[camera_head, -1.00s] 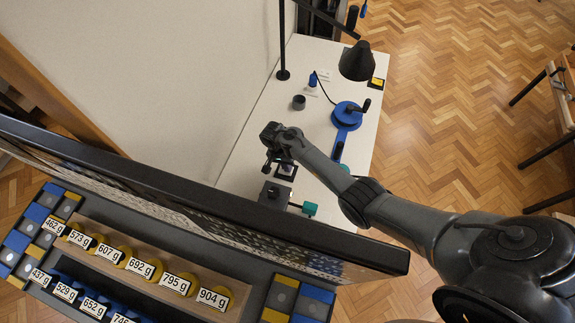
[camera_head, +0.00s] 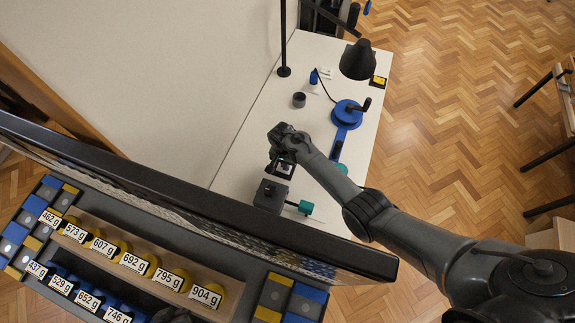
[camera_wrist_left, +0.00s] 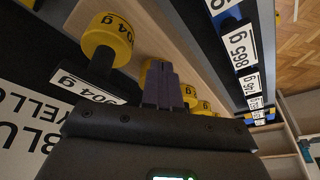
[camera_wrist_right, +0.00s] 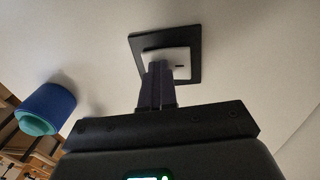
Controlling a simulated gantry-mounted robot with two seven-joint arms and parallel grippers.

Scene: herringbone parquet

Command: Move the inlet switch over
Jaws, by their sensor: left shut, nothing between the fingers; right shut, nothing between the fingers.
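A switch with a white rocker in a square black frame (camera_head: 283,168) lies on the white bench (camera_head: 240,160); I take it as the inlet switch. It shows large in the right wrist view (camera_wrist_right: 192,42), with a small dark mark on its rocker. My right gripper (camera_head: 277,158) is shut and empty, right at the switch. In the right wrist view its closed fingertips (camera_wrist_right: 160,66) overlap the near left edge of the rocker; I cannot tell whether they touch. My left gripper (camera_wrist_left: 162,70) is shut and empty among yellow weights (camera_wrist_left: 107,38).
A grey box (camera_head: 270,195) with a teal knob (camera_head: 305,207) stands close to the switch. A blue crank wheel (camera_head: 347,114), a dark cup (camera_head: 299,100) and a black lamp (camera_head: 357,60) are farther back. A rack with labelled weights (camera_head: 205,294) fills the lower left.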

